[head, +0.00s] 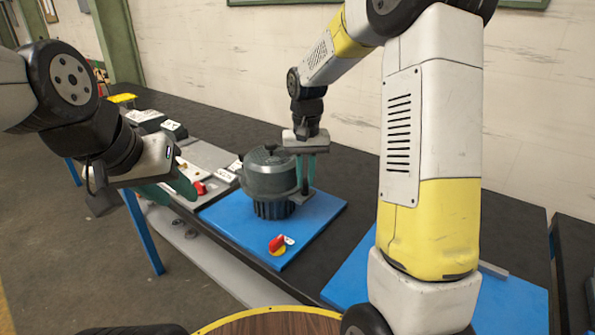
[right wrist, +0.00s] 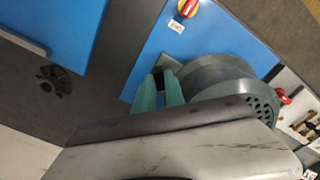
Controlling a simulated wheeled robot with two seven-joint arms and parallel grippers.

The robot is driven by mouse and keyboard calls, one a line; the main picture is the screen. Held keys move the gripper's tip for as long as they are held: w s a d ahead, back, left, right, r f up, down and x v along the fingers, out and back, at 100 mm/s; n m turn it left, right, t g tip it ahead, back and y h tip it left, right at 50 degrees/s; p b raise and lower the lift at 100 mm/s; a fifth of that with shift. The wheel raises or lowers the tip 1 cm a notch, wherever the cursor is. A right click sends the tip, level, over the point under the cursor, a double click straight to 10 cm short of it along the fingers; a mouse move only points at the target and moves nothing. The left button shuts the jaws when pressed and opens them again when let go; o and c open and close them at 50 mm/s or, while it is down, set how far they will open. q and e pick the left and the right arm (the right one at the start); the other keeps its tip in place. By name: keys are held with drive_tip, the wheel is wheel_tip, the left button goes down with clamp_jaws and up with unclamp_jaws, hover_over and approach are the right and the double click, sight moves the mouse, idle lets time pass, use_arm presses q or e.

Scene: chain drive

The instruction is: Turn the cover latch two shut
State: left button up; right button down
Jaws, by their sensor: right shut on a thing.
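A dark grey-green round cover (head: 268,176) sits on a ribbed dark base on a blue mat; it also shows in the right wrist view (right wrist: 215,78). My right gripper (head: 305,188) points down at the cover's right side. Its green fingers (right wrist: 160,90) are close together on a small dark part at the cover's edge, which looks like the cover latch (right wrist: 170,63). The fingers hide most of it, and its turn angle cannot be told. My left gripper (head: 182,198) hangs at the left, away from the cover, with its fingers apart and empty.
A red and yellow switch (head: 278,244) sits at the blue mat's (head: 318,222) front. A grey panel with a red handle (head: 199,188) and labelled boxes (head: 174,131) stand left of the cover. A second blue mat (head: 350,282) lies at right. A dark gear-like part (right wrist: 54,80) lies on the table.

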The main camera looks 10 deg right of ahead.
sight(307, 181)
drive_tip(key=n, duration=0.4)
drive_tip(key=shift+w+d+n, duration=0.1)
drive_tip(key=shift+n, duration=0.2)
drive_tip(key=n, duration=0.4)
drive_tip(key=shift+d+n, duration=0.1)
drive_tip(key=shift+n, duration=0.2)
drive_tip(key=shift+r, duration=0.1)
drive_tip(key=c, duration=1.7)
unclamp_jaws()
wheel_tip(307, 181, up, 8)
drive_tip(key=shift+f, duration=0.15)
